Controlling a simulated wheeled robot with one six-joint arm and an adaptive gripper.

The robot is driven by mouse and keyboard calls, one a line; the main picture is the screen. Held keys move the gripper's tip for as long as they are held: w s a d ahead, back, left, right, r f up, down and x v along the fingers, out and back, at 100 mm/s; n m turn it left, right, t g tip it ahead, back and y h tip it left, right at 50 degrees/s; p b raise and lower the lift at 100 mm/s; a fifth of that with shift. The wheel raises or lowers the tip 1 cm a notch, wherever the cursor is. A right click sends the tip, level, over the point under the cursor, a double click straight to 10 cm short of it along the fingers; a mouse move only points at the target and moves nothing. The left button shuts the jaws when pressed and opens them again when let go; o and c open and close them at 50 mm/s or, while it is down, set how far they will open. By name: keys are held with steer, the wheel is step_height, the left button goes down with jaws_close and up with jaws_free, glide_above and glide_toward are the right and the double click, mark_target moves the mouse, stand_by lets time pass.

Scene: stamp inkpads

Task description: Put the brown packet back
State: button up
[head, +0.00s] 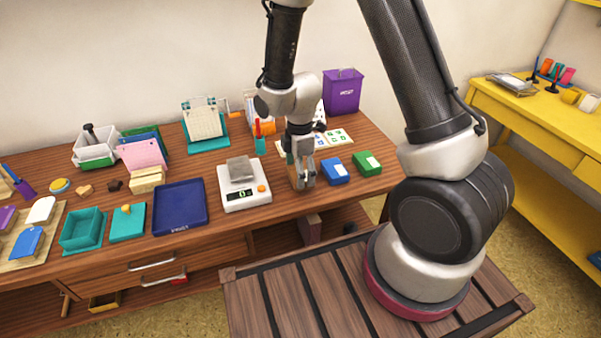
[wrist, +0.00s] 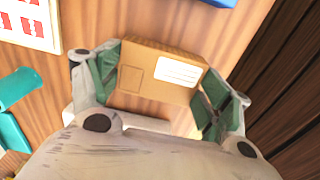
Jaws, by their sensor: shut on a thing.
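The brown packet (wrist: 147,83), a small box with a white label and a darker square on its face, sits between the two fingers of my gripper (wrist: 160,70) in the wrist view. The fingers with green inner pads press on its two ends. In the head view my gripper (head: 302,182) points down at the wooden table, between the white scale and the blue box. The packet is mostly hidden behind the fingers there. I cannot tell whether it touches the table.
The white scale (head: 246,200) with a grey block on it stands just left of my gripper. A blue box (head: 334,176) and a green box (head: 366,167) lie to the right. A purple bin (head: 342,92) and a card sheet (head: 338,137) are behind. A navy tray (head: 180,208) lies further left.

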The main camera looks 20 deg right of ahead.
steer(key=shift+f, duration=0.45)
steer(key=shift+f, duration=0.1)
steer(key=o, duration=1.2)
steer(key=shift+o, duration=0.2)
step_height(320, 180, up, 12)
steer(key=s+d+r+m+t, duration=0.1)
steer(key=s+d+r+m, duration=0.25)
steer(key=r, duration=0.35)
steer(key=s+d+r+m+t, duration=0.1)
steer(key=s+d+r+m, duration=0.2)
steer(key=d+r+m, duration=0.3)
steer(key=s+d+r+m+t, duration=0.1)
steer(key=s+d+r+m, duration=0.1)
steer(key=s+r+m, duration=0.2)
steer(key=s+d+r+m+t, duration=0.1)
steer(key=s+d+r+m, duration=0.2)
steer(key=s, duration=0.5)
steer(key=shift+s+d+r+m, duration=0.15)
steer(key=shift+s+r+m, duration=0.15)
steer(key=shift+r+m, duration=0.35)
